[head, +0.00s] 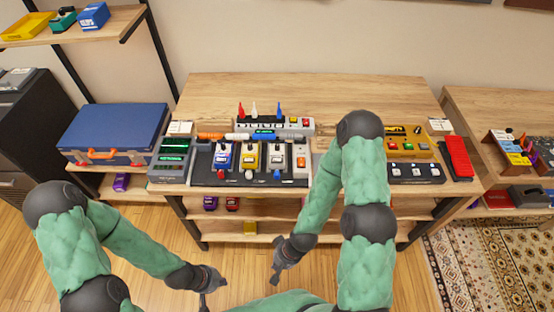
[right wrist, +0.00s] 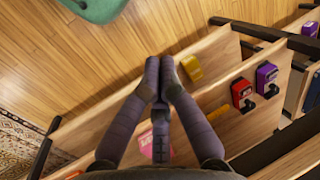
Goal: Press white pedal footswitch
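A row of pedals sits on a dark board (head: 206,176) on the workbench in the head view. The white pedal (head: 300,159), with an orange-red part, is at the row's right end. Its footswitch is too small to make out clearly. To its left are a grey pedal (head: 277,158), a yellow pedal (head: 249,158) and a blue pedal (head: 222,156). My right gripper (head: 275,278) is low in front of the bench, apart from the pedals. The right wrist view shows its fingertips (right wrist: 160,66) together and empty. My left gripper (head: 212,296) is also low in front; its finger opening is unclear.
A wooden workbench (head: 350,88) carries the board, with lower shelves (head: 325,209) beneath holding small pedals. A blue case (head: 115,128) stands left. A yellow unit (head: 423,150) and red pedal (head: 458,155) are right. My right arm covers part of the bench.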

